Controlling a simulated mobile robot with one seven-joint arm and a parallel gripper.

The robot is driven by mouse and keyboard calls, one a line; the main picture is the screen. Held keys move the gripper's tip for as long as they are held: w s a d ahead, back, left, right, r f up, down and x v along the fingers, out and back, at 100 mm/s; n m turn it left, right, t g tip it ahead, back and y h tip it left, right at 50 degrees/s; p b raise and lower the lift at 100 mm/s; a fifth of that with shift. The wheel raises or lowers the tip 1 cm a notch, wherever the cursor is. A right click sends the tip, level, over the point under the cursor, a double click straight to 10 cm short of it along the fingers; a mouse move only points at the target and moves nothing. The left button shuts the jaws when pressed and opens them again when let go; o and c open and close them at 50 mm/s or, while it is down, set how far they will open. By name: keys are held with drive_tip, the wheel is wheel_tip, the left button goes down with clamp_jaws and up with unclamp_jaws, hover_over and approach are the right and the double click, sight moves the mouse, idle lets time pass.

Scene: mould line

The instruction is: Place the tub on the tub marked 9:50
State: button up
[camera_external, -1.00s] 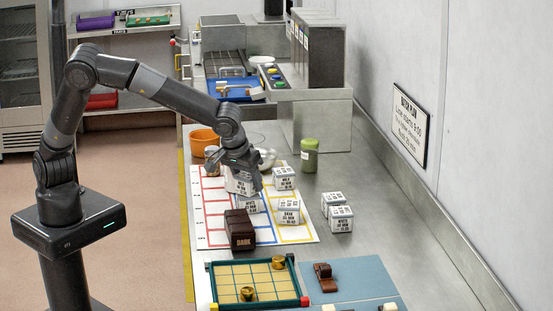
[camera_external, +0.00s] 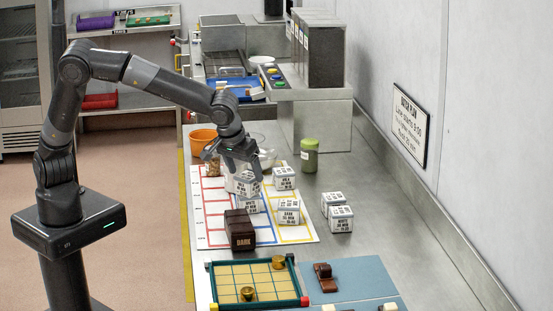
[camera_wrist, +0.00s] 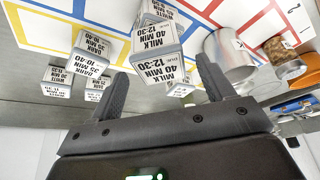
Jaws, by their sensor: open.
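A pale tub (camera_external: 242,184) sits under my gripper (camera_external: 240,160) on the coloured-line mat. In the wrist view this tub (camera_wrist: 155,42) reads MILK 40 MIN 12-30 and lies just beyond the tips of my open gripper (camera_wrist: 163,68), with gaps on both sides. I cannot tell whether it rests on another tub. A WHITE tub (camera_external: 249,204) stands in front of it. A MILK tub (camera_external: 284,178) and a DARK tub (camera_external: 288,212) stand to the right. I cannot read 9:50 on any tub.
Two more tubs (camera_external: 340,219) stand right of the mat (camera_external: 212,222). A brown DARK block (camera_external: 240,232) stands at the mat's front. An orange bowl (camera_external: 203,140), a jar (camera_external: 213,168) and a green jar (camera_external: 309,156) stand behind. Bare counter lies to the right.

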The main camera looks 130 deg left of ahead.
drive_tip(key=v, duration=0.8)
drive_tip(key=s+d+m+t+h, duration=0.2)
drive_tip(key=s+d+m, duration=0.7)
drive_tip(key=s+d, duration=0.3)
drive_tip(key=s+d+r+m+t+h, duration=0.1)
drive_tip(key=s+d+m+t+h, duration=0.1)
drive_tip(key=s+d+m, duration=0.7)
drive_tip(key=s+d+t, duration=0.1)
drive_tip(key=s+d, duration=0.2)
drive_tip(key=s, duration=0.5)
drive_tip(key=shift+s+r+t+h, duration=0.2)
drive_tip(key=shift+s+t+h, duration=0.1)
